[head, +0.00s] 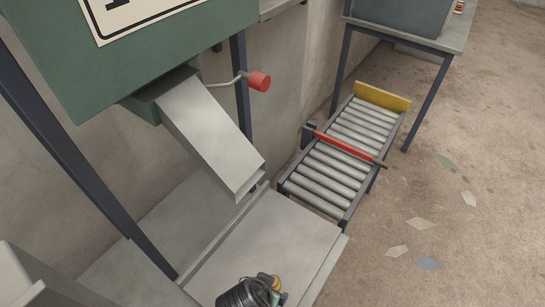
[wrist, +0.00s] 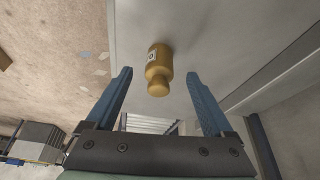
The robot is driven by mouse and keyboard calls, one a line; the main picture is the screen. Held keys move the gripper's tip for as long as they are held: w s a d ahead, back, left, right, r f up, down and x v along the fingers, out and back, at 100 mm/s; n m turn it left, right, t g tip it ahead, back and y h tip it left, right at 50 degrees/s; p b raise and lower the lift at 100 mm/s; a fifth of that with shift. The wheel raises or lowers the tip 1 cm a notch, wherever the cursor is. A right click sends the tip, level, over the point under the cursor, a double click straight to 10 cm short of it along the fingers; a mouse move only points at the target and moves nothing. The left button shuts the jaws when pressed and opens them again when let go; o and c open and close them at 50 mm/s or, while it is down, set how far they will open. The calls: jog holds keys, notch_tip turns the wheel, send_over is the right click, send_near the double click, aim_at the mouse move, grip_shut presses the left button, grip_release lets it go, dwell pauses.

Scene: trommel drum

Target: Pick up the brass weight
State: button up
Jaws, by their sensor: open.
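The brass weight (wrist: 160,68) shows in the wrist view as a golden cylinder with a narrower neck and knob and a small pale label on its side. It rests on a grey metal surface. My gripper (wrist: 159,74) is open, with one blue finger on each side of the weight in the picture. Clear gaps show between the weight and both fingers, and I see no contact. In the head view, a dark part of my arm (head: 243,293) is at the bottom edge over the metal tray (head: 280,235), with a small brassy patch beside it; most of the weight is hidden there.
A sloped metal chute (head: 210,135) hangs from the green housing (head: 180,45) above the tray. A red-knobbed crank (head: 259,81) sticks out beside it. A roller conveyor (head: 335,165) with a red bar (head: 345,144) stands beyond the tray. Open floor lies at the right.

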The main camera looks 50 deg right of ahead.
jog(key=x, duration=0.5)
jog(key=shift+d+r, duration=0.1)
jog(key=shift+d, duration=0.2)
jog(key=shift+c, duration=0.2)
grip_shut()
jog(key=shift+w, duration=0.1)
